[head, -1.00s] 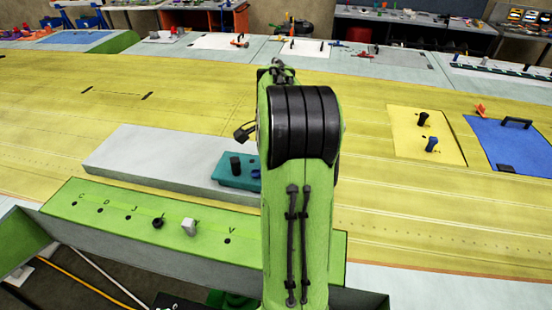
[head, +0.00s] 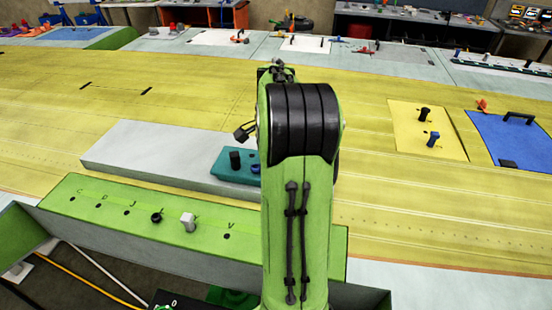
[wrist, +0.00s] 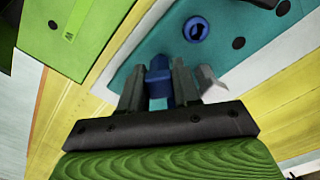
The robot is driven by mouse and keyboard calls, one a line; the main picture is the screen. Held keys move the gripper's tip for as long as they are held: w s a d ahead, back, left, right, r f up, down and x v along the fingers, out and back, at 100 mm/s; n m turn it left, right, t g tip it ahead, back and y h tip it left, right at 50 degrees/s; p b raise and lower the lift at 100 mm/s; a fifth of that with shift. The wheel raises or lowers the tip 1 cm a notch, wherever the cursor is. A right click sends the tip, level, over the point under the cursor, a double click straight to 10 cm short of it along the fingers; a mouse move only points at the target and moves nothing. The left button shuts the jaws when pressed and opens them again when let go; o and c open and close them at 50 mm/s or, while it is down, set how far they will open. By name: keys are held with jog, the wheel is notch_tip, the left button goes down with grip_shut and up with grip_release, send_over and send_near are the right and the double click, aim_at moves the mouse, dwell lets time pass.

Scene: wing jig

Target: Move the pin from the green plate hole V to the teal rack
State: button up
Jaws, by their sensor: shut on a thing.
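The teal rack (head: 228,176) stands on a pale grey block in the head view, partly hidden by my arm. It fills much of the upper wrist view (wrist: 140,60). My gripper (wrist: 159,72) is shut on a blue pin (wrist: 158,90), with the rack behind it; I cannot tell whether the pin touches the rack. A blue ring-shaped piece (wrist: 196,28) sits in the rack, beside a dark open hole (wrist: 238,43). The green plate (head: 100,229) is at the lower left in the head view. Its hole V (head: 227,236) is empty.
A black pin (head: 156,218) and a whitish pin (head: 188,222) stand in the green plate. A black pin (head: 235,160) stands in the teal rack. A yellow plate (head: 405,140) with two pins and a blue board (head: 510,140) lie at the right.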

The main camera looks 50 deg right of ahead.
jog(key=shift+f+b, duration=0.3)
jog(key=shift+f, duration=0.2)
jog(key=o, duration=1.1)
notch_tip(320, 180, up, 16)
jog(key=p, duration=0.3)
notch_tip(320, 180, up, 7)
jog(key=p, duration=0.6)
